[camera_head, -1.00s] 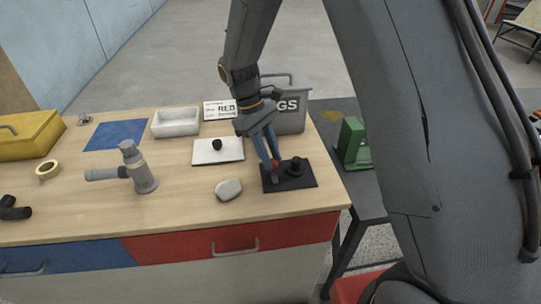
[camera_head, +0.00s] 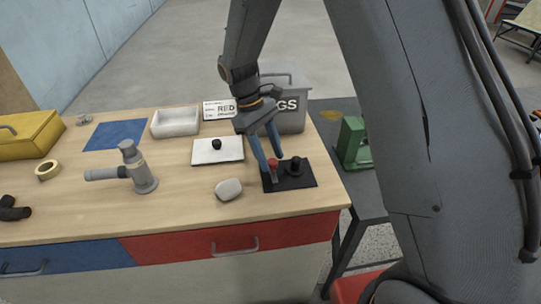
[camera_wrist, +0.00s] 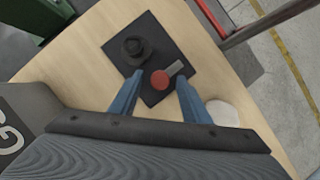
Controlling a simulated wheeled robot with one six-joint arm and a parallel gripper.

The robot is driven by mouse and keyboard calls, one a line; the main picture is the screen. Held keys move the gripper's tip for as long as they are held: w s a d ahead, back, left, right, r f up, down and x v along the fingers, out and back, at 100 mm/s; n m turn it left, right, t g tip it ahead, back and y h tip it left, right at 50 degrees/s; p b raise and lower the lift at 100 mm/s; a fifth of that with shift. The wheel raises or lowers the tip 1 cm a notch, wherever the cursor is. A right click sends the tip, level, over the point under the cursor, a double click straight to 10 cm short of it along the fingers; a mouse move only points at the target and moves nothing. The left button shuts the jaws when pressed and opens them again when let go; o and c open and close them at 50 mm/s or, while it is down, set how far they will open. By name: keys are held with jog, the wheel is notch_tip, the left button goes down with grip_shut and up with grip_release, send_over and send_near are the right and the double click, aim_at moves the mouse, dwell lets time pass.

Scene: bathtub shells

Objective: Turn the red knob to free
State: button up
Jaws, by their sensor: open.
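The red knob (camera_head: 273,163) sits on a black plate (camera_head: 299,183) near the right front of the bench. In the wrist view the knob's round red top (camera_wrist: 159,80) has a grey and red lever (camera_wrist: 175,68) beside it, pointing to the upper right. A black round knob (camera_head: 295,166) stands on the same plate. My gripper (camera_head: 269,162) is open, its two blue fingers pointing down around the red knob. In the wrist view the fingers (camera_wrist: 157,97) are spread on either side of the knob, apart from it. Any marking for free cannot be read.
A pale rounded stone-like object (camera_head: 228,189) lies left of the plate. A white board with a black knob (camera_head: 204,155), a grey bin (camera_head: 291,121) and a sign (camera_head: 216,112) are behind. A grey valve-like fitting (camera_head: 139,170) stands left.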

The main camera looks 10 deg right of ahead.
jog(key=b+v, duration=0.2)
jog(key=v, duration=0.5)
jog(key=shift+r, duration=0.3)
jog(key=s+d+f+m+t+y, duration=0.1)
jog(key=s+d+m, duration=0.2)
jog(key=s+d, duration=0.1)
jog(key=s+d+f+m+t+y+b, duration=0.1)
jog(key=s+d+f+m+t, duration=0.1)
jog(key=s, duration=0.4)
jog(key=s+d+f+m+t+y+b, duration=0.1)
jog(key=s+d+m, duration=0.2)
jog(key=d, duration=0.3)
jog(key=shift+s+d+f+m+t, duration=0.1)
jog(key=shift+s+f+m+t, duration=0.1)
jog(key=shift+s, duration=0.25)
jog(key=shift+s+d+f+m+t, duration=0.1)
jog(key=shift+s+f+m+t, duration=0.1)
jog(key=shift+s, duration=0.25)
jog(key=shift+c, duration=0.3)
